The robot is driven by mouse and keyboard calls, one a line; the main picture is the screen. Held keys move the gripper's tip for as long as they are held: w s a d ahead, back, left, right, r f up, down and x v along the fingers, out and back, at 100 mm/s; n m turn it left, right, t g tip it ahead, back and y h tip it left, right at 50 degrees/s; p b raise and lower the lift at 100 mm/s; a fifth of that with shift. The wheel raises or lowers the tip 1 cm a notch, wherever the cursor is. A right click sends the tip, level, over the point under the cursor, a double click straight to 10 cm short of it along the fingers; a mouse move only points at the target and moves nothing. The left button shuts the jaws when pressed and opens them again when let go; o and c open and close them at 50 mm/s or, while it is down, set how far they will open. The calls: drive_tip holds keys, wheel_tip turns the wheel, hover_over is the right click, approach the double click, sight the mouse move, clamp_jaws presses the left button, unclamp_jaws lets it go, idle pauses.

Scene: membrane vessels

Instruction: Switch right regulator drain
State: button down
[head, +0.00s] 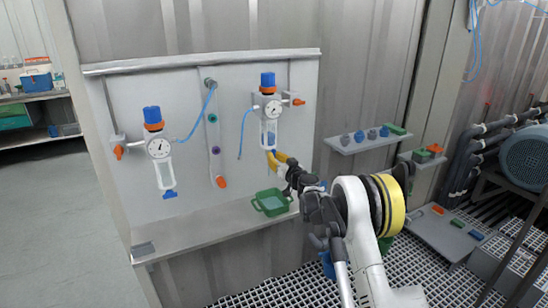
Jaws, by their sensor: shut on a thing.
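The right regulator (269,108) hangs on the pale wall panel, with a blue cap, an orange ring, a round gauge and a clear bowl. My gripper (274,158) reaches up from the lower right, and its yellow fingertips are closed at the bottom of that bowl. The right regulator drain sits there and is hidden behind the fingers. The left regulator (158,150) has the same build, and its blue drain (169,194) shows clear below its bowl.
A green tray (271,210) sits on the ledge (222,224) just below my gripper. A blue hose hangs left of the right regulator. A small shelf (360,145) with several small items is to the right. Open floor lies at the left.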

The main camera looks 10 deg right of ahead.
drive_tip(key=c, duration=1.5)
unclamp_jaws()
drive_tip(key=v, duration=1.2)
drive_tip(key=shift+r, duration=0.1)
